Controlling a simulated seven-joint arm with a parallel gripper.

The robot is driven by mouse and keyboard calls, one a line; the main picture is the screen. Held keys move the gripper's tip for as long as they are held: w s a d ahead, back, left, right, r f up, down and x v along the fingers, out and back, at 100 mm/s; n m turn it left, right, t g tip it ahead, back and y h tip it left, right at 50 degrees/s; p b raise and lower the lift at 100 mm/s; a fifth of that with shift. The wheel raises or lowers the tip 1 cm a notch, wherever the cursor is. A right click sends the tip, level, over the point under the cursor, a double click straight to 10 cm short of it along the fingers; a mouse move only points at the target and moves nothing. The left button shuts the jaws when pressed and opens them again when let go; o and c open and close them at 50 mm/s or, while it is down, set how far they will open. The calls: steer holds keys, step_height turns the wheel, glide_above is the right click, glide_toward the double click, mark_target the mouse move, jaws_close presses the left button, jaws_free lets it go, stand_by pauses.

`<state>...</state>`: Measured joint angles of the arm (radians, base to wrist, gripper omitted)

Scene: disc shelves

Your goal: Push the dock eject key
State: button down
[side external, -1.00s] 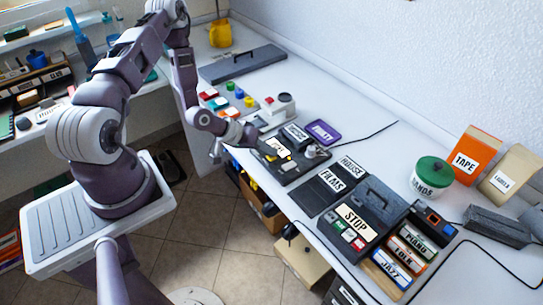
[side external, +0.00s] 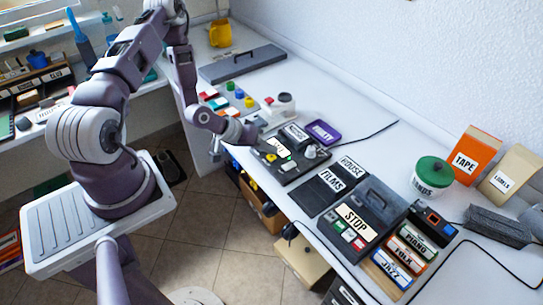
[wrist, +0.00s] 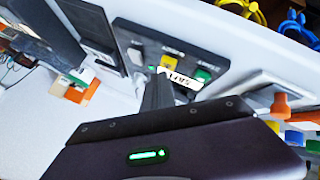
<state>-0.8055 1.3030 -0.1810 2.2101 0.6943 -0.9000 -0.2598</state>
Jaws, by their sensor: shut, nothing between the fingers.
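The dark dock (side external: 305,160) lies flat near the front edge of the white bench, with a pale label, small keys and a grey knob (side external: 310,151). In the wrist view, a dark panel (wrist: 140,40) shows a yellow key (wrist: 168,61), a green key (wrist: 203,75) and a white label (wrist: 182,80) near them. The lettering is too small to tell which key is eject. My gripper (wrist: 160,92) is shut and empty, its dark fingers pointing at the panel just short of the label. In the side view it hangs over the dock's left end; contact cannot be told.
A black films case (side external: 327,190) and a case marked STOP (side external: 370,215) lie right of the dock. A purple box (side external: 323,132) and a cable lie behind it. Coloured blocks (side external: 240,94) lie to the left. The bench behind is mostly clear.

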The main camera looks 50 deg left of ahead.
steer(key=shift+r, duration=0.3)
steer(key=shift+r, duration=2.55)
steer(key=shift+r, duration=0.15)
step_height(320, 180, up, 10)
steer(key=a+m+g+y, duration=0.1)
steer(key=m+g+y, duration=0.1)
steer(key=m+y, duration=0.1)
step_height(320, 180, up, 10)
steer(key=m+g+y, duration=0.1)
steer(key=y, duration=0.1)
glide_above(268, 157)
steer(key=s+d, duration=0.1)
steer(key=s, duration=0.4)
steer(key=s+d+r, duration=0.3)
steer(key=s, duration=0.3)
steer(key=s+d+r+m+h, duration=0.1)
steer(key=s+d+r, duration=0.2)
steer(key=s, duration=0.3)
steer(key=s+d+r+h, duration=0.1)
steer(key=s+d+r, duration=0.2)
steer(key=s, duration=0.3)
steer(key=shift+s+d+r, duration=0.2)
steer(key=shift+d+r, duration=0.15)
steer(key=shift+d, duration=0.35)
